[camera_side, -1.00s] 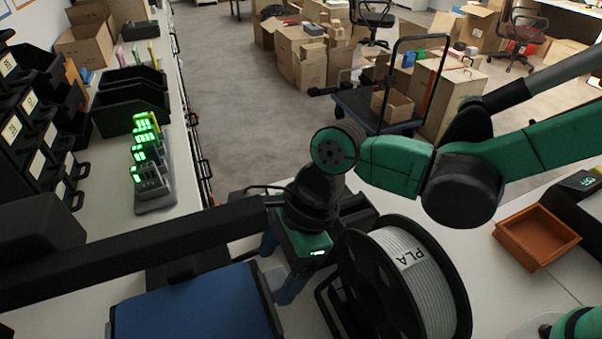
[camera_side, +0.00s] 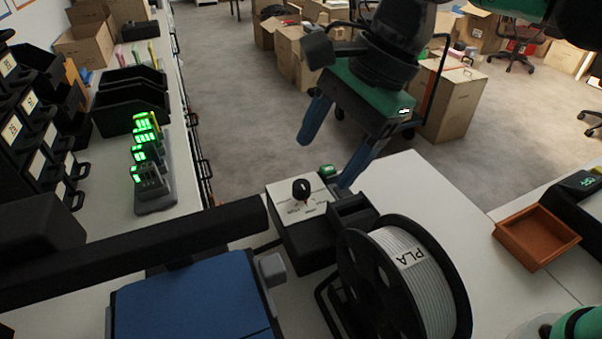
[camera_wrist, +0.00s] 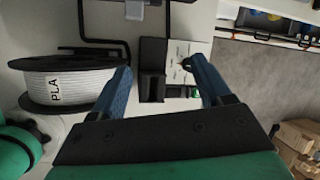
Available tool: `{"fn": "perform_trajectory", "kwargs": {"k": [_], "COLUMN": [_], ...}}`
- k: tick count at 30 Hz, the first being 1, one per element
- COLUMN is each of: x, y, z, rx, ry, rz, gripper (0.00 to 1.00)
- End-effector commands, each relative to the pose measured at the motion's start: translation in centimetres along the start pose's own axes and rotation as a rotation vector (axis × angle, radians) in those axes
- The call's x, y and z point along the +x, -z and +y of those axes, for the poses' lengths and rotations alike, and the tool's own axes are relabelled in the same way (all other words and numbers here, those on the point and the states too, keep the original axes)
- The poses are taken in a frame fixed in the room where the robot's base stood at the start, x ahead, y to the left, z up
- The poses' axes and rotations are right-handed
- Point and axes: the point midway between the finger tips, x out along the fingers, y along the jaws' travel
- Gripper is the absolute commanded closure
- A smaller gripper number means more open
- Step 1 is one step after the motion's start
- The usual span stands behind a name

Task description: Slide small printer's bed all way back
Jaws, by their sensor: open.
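The small printer's blue bed (camera_side: 195,300) lies flat at the lower left of the side view, with its far edge close to the black crossbeam (camera_side: 130,240). A grey tab (camera_side: 272,272) sticks out at its right edge; a grey tab also shows at the top of the wrist view (camera_wrist: 135,10). My gripper (camera_side: 325,162) is open and empty, with blue fingers. It is raised clear of the bed, above and beyond the box with the knob (camera_side: 302,190). In the wrist view my fingers (camera_wrist: 160,65) spread to either side of that box. The bed's blue plate is out of the wrist view.
A PLA filament spool (camera_side: 410,280) stands right of the bed, close to the knob box. An orange tray (camera_side: 537,237) sits farther right on the white table. Green-lit chargers (camera_side: 150,165) and black bins stand at left. Bare table (camera_side: 420,195) lies behind the spool.

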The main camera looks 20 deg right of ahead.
Motion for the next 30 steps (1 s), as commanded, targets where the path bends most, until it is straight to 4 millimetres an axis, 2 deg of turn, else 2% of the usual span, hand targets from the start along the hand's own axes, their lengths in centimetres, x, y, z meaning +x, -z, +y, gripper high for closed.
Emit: {"fn": "perform_trajectory", "kwargs": {"k": [3, 15, 24, 30], "x": [-1.1, -3.9, -5.4, -6.0], "y": [2.3, 9.2, 13.8, 15.7], "z": [0.3, 2.1, 4.3, 5.6], "rx": [-0.145, -0.662, -1.041, -1.227], "ry": [0.053, 0.146, 0.107, 0.048], "rz": [0.043, 0.261, 0.467, 0.569], "gripper": [0.29, 0.29, 0.29, 0.29]}}
